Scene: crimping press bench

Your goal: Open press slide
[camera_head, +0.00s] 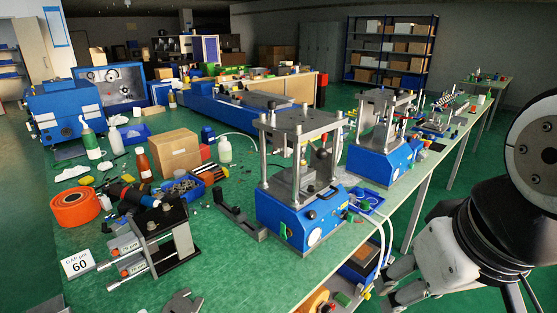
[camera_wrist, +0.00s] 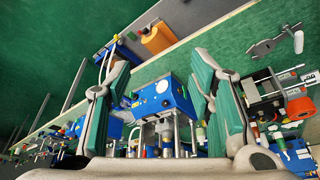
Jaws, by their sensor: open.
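The nearer press (camera_head: 303,218) stands at the front edge of the green bench, with a blue base, upright steel posts and a grey top plate. Grey metal blocks sit between its posts; I cannot tell which part is the slide or how far it is open. A similar press (camera_head: 383,158) stands behind it to the right. My gripper (camera_head: 392,285) is at the lower right of the head view, off the bench's front edge and apart from the press. In the wrist view my gripper (camera_wrist: 163,85) is open and empty, with the blue press base (camera_wrist: 168,98) showing inverted between its fingers.
Hoses (camera_head: 382,240) hang at the nearer press's right side, beside a blue tray (camera_head: 366,200). A lower shelf (camera_head: 358,272) holds small parts below the bench edge. A clamp fixture (camera_head: 163,237), an orange reel (camera_head: 75,207) and a cardboard box (camera_head: 175,153) crowd the left.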

